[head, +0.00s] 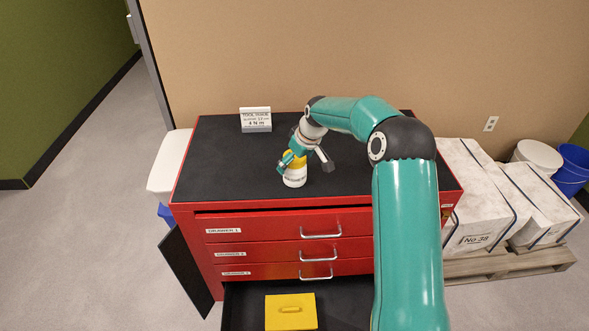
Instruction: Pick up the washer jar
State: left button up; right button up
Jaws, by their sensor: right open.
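The washer jar (294,180) is a small white jar with a yellow lid and a dark printed label. It stands upright on the black top of the red tool cabinet, near the front edge. My right gripper (304,164) reaches down over the jar from behind and is open. One finger is at the jar's left side and a dark finger is to its right. The gripper partly hides the lid; I cannot tell whether the fingers touch the jar. My left gripper is not in view.
A white torque sign (256,120) stands at the back of the cabinet top (225,165). The lowest drawer is open and holds a yellow lidded box (290,311). White blocks (465,195) lie on a pallet at right. A white bin (169,165) is at left.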

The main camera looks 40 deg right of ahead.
jog(key=shift+x, duration=1.5)
jog(key=c, duration=1.3)
